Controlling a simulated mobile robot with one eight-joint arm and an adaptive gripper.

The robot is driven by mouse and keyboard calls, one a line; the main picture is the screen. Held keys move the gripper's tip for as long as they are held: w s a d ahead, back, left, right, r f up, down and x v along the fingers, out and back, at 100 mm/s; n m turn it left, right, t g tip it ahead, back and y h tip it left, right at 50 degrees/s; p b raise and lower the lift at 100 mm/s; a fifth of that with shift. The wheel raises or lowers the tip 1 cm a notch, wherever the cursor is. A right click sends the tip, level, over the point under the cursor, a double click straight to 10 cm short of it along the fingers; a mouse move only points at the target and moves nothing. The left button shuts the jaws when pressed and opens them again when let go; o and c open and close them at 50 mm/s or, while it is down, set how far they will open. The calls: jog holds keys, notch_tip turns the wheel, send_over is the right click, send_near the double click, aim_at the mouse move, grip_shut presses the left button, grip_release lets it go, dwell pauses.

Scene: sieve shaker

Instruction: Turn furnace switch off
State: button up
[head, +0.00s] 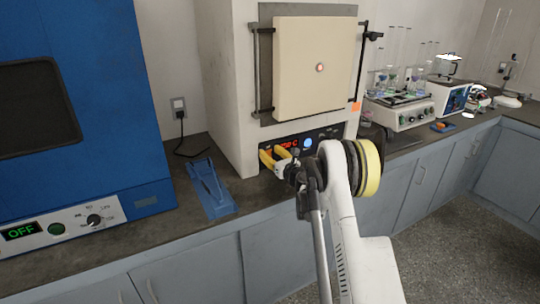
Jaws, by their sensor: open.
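The furnace (230,85) is a large off-white box on the counter, with a cream door (305,75) that is closed. Its dark control panel (330,134) runs along the bottom front. A red lit display (288,143) and a round blue-lit control (308,144) show on the panel. I cannot tell which part is the switch; some of the panel is behind my arm. My gripper (268,158) has yellow fingers, is open, and is in front of the panel's lower left. I cannot tell whether it touches the panel.
A blue oven (110,110) with an OFF display stands at the left. Blue tongs-like tool (210,190) lies on the counter (140,235) between it and the furnace. A sieve shaker-like white device (405,115) with glassware stands at the right. Grey cabinets run below.

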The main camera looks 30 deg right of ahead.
grip_shut()
jog(key=shift+r, duration=0.1)
dwell(0.3)
jog(key=shift+s+f+t, duration=0.15)
jog(key=shift+t, duration=0.7)
jog(key=shift+s+f+t, duration=0.1)
jog(key=shift+f+t, duration=0.05)
jog(key=shift+t, duration=0.7)
grip_release()
jog(key=shift+w, duration=0.1)
